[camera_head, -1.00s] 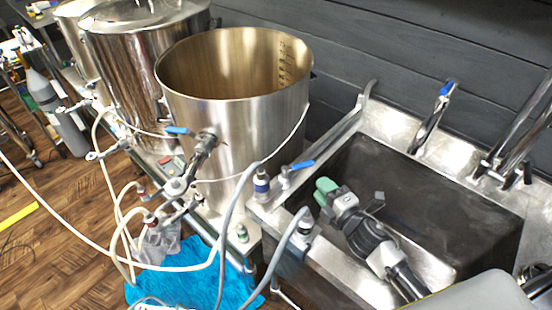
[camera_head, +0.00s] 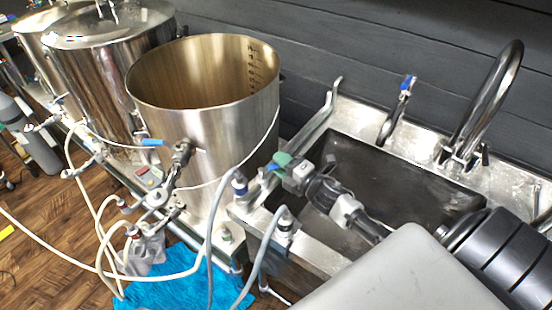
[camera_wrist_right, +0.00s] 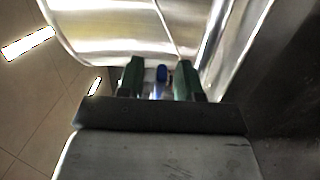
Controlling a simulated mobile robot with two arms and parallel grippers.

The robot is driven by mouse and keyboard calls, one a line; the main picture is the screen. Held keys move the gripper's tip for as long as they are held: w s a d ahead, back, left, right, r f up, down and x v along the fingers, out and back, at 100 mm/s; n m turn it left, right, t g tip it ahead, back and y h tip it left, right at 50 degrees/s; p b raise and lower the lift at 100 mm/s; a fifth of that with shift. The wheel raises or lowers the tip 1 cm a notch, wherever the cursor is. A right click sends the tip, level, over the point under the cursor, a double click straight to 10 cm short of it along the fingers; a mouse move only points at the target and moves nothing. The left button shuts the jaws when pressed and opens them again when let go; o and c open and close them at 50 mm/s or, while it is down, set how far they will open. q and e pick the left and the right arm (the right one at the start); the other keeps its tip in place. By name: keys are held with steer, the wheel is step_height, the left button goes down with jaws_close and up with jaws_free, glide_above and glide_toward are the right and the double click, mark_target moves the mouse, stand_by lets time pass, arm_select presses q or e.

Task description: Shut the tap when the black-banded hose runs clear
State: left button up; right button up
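My right gripper (camera_head: 282,160) reaches across the sink to the tap at its left rim; its green fingers almost cover the blue tap handle (camera_head: 270,169). In the right wrist view, the fingers (camera_wrist_right: 158,80) stand apart, with the blue handle (camera_wrist_right: 161,72) between them and gaps on both sides. One grey hose (camera_head: 208,255) runs to a blue-banded fitting (camera_head: 240,184). Another grey hose (camera_head: 257,265) runs to a fitting with a dark collar (camera_head: 284,221), perhaps the black band. I cannot see any liquid or its clarity. My left gripper is out of view.
An open steel kettle (camera_head: 205,130) stands left of the sink (camera_head: 400,185), with a blue-handled valve (camera_head: 152,142) on its side. Cream hoses (camera_head: 60,258) loop in front. A blue towel (camera_head: 175,290) lies below. A curved faucet (camera_head: 487,100) rises behind the sink.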

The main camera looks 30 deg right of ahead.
steer(key=shift+x, duration=0.9)
jaws_close()
